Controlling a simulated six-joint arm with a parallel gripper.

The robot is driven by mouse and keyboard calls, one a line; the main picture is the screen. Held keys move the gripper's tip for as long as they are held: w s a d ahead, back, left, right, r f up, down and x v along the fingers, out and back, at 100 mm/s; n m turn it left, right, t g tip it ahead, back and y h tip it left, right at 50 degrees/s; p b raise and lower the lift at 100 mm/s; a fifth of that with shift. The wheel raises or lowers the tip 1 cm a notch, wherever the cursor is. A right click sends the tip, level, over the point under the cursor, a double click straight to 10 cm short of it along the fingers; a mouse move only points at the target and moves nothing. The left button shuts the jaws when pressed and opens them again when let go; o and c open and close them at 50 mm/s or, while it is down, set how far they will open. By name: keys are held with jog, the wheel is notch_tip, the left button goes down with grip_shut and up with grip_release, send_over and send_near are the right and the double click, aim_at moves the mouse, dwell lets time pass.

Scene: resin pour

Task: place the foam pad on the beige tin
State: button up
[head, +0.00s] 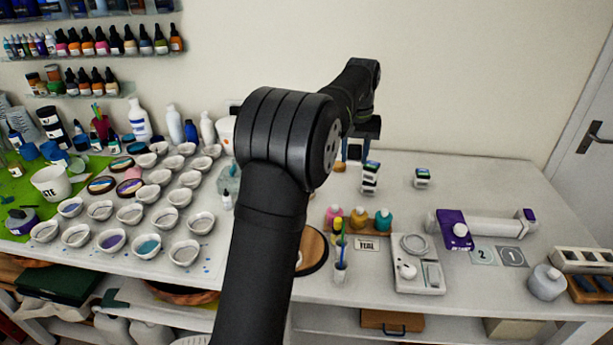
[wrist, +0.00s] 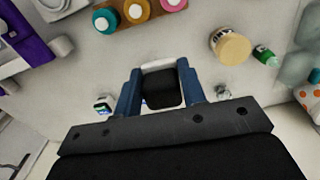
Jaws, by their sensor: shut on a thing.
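My gripper (wrist: 160,82) has blue fingers and is shut on a dark block with a pale far edge, which looks like the foam pad (wrist: 162,92). It is held above the white table. The beige tin (wrist: 231,46), round with a beige top and a pale labelled side, stands up and to the right of the fingers in the wrist view, apart from the pad. In the head view my gripper (head: 356,148) is over the back of the table, partly behind my arm. I cannot make out the beige tin there; my arm may hide it.
Pink, orange and teal bottles (head: 358,218) stand in front of my gripper. Small stacked boxes (head: 370,179) and another small box (head: 422,178) stand nearby. A green-labelled bottle (wrist: 265,55) is close beside the tin. Several white cups (head: 131,213) fill the left side.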

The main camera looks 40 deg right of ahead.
jog(key=w+a+f, duration=0.1)
jog(key=w+f, duration=0.1)
jog(key=w, duration=0.2)
jog(key=w+a+f, duration=0.2)
jog(key=w, duration=0.3)
jog(key=w+a+f, duration=0.1)
jog(key=w+a, duration=0.1)
jog(key=w, duration=0.2)
jog(key=shift+w+a+f, duration=0.15)
jog(key=shift+w+f, duration=0.2)
jog(key=shift+f, duration=0.05)
jog(key=shift+w+f, duration=0.1)
jog(key=shift+w, duration=0.05)
jog(key=shift+f, duration=1.95)
jog(key=shift+f, duration=0.15)
jog(key=o, duration=1)
notch_tip(320, 180, up, 12)
jog(key=shift+r, duration=0.15)
